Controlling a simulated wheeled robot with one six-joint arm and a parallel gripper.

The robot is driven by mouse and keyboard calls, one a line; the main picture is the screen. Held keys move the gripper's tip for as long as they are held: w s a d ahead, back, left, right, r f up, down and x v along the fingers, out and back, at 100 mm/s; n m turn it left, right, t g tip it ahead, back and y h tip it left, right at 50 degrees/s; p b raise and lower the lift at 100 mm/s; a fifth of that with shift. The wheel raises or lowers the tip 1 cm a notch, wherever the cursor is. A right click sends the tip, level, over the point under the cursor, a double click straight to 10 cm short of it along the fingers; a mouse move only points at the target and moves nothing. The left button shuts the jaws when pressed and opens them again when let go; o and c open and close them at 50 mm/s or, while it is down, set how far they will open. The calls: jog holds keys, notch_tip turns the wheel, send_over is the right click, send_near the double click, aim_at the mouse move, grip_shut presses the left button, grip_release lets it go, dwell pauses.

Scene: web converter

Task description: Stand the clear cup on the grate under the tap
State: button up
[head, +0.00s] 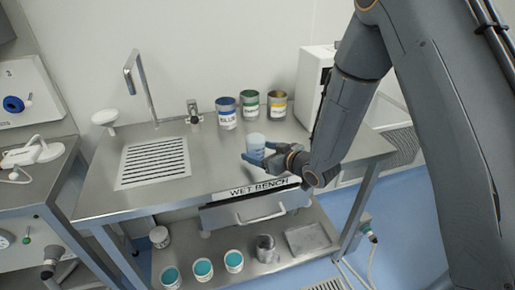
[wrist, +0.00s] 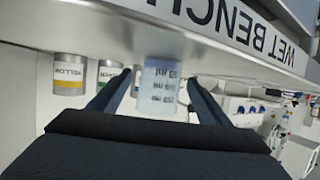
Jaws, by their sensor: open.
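The clear cup (head: 256,144) stands upright near the front edge of the steel bench, right of the grate. It is pale and translucent, with printed measuring marks in the wrist view (wrist: 158,92). My gripper (head: 264,158) is low at the cup, its jaws open. In the wrist view, its two fingers (wrist: 158,80) lie on either side of the cup, with a visible gap at each side. The slotted grate (head: 153,161) is set into the bench at the left and is bare. The tall tap (head: 141,77) rises behind it.
Blue (head: 227,113), green (head: 250,104) and yellow (head: 276,104) labelled cans stand behind the cup. A white machine (head: 314,84) is at the back right. A small valve (head: 193,111) stands by the wall. The bench between cup and grate is clear.

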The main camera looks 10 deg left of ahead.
jog(key=shift+p+x, duration=0.3)
jog(key=shift+x, duration=1.05)
jog(key=shift+c, duration=0.4)
jog(key=c, duration=1.2)
jog(key=shift+o, duration=0.2)
jog(key=shift+d, duration=0.1)
jog(key=shift+r, duration=0.15)
